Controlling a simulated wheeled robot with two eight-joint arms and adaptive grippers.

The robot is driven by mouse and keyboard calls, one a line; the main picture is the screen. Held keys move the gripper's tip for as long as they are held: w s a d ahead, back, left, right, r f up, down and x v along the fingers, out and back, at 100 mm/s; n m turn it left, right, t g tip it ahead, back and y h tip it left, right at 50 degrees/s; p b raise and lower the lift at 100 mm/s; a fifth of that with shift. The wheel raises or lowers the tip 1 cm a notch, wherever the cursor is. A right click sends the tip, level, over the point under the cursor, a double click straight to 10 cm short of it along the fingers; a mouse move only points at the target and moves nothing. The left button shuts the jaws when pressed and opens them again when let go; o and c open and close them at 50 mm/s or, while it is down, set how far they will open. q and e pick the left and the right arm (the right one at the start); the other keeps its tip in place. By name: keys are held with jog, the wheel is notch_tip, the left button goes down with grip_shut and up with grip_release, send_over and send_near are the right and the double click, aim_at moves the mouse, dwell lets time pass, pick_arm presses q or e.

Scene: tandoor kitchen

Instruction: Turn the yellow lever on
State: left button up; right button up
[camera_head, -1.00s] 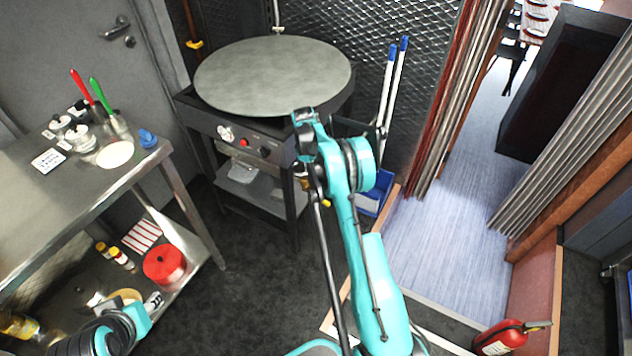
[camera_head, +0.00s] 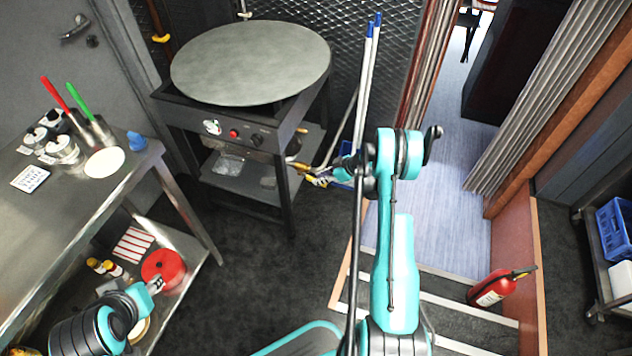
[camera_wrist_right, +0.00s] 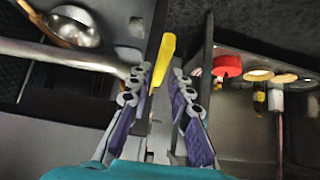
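The yellow lever shows in the right wrist view (camera_wrist_right: 164,60) as a flat, narrow yellow bar. It lies between the two fingers of my right gripper (camera_wrist_right: 162,78), which are apart with one on either side; I cannot tell whether they touch it. In the head view my right gripper (camera_head: 312,175) is at the right side of the griddle stand (camera_head: 285,185), low beside its front leg, with small yellow patches near it. My left gripper (camera_head: 155,286) is at the lower left near the steel table's lower shelf; its fingers are too small to read.
The round griddle plate (camera_head: 250,62) tops the stand. Blue-and-white handled sticks (camera_head: 367,85) stand just right of it. The steel table (camera_head: 60,215) is at left with a red tin (camera_head: 163,267) below. A fire extinguisher (camera_head: 497,287) stands right. Floor between table and stand is clear.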

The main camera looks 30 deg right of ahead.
jog(key=x, duration=0.3)
jog(key=shift+b, duration=0.35)
grip_shut()
jog(key=shift+r, duration=0.1)
jog(key=shift+r+g+h+p, duration=0.3)
jog(key=shift+r+g+p, duration=0.2)
jog(key=shift+r+g+h, duration=0.2)
jog(key=shift+g+h, duration=0.3)
grip_release()
